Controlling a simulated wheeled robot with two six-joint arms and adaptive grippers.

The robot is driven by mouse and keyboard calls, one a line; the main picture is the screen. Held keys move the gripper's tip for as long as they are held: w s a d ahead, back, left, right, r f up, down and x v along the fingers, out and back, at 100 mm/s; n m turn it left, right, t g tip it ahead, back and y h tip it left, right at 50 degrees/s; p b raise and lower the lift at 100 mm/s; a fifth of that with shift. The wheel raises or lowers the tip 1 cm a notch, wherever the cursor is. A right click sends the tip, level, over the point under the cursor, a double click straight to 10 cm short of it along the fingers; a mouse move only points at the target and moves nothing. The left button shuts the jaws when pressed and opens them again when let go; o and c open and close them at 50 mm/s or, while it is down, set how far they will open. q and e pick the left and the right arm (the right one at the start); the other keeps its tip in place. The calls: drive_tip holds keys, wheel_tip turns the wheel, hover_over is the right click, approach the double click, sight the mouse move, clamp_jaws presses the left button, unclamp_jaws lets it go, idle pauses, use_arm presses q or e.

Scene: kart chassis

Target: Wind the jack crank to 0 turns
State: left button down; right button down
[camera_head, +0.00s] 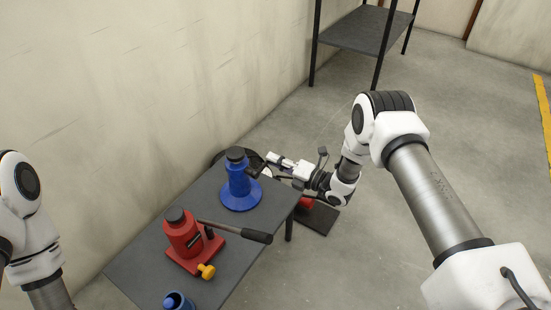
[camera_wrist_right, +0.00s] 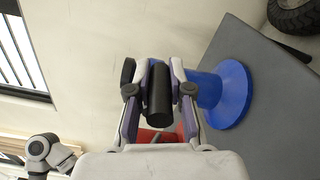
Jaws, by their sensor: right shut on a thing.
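The blue jack (camera_head: 240,188) with a wide round base and a black top stands on the grey table. My right gripper (camera_head: 257,170) reaches in from the right beside the jack's upper part. In the right wrist view the gripper (camera_wrist_right: 158,92) is shut on a black cylindrical crank grip (camera_wrist_right: 158,98). The blue jack (camera_wrist_right: 236,95) shows just behind the fingers, its upper body partly hidden by them. The crank's arm is mostly hidden. My left arm shows at the left edge, but its gripper is out of view.
A red bottle jack (camera_head: 182,234) with a long black-gripped lever (camera_head: 245,235) and a yellow knob stands nearer on the table (camera_head: 135,267). A blue cup-like part (camera_head: 177,301) is at the front edge. A dark shelf (camera_head: 366,32) stands behind. The wall is close on the left.

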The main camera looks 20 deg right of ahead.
drive_tip(key=r+n+p, duration=0.2)
drive_tip(key=n, duration=0.1)
drive_tip(key=shift+s+a+r+p, duration=0.15)
drive_tip(key=shift+a+p, duration=0.05)
drive_tip(key=shift+p, duration=0.2)
drive_tip(key=shift+s+a+r+n+p, duration=0.15)
drive_tip(key=shift+r+n+p, duration=0.1)
drive_tip(key=shift+n+p, duration=0.4)
drive_tip(key=c, duration=1)
unclamp_jaws()
drive_tip(key=shift+c, duration=0.2)
drive_tip(key=v, duration=1.2)
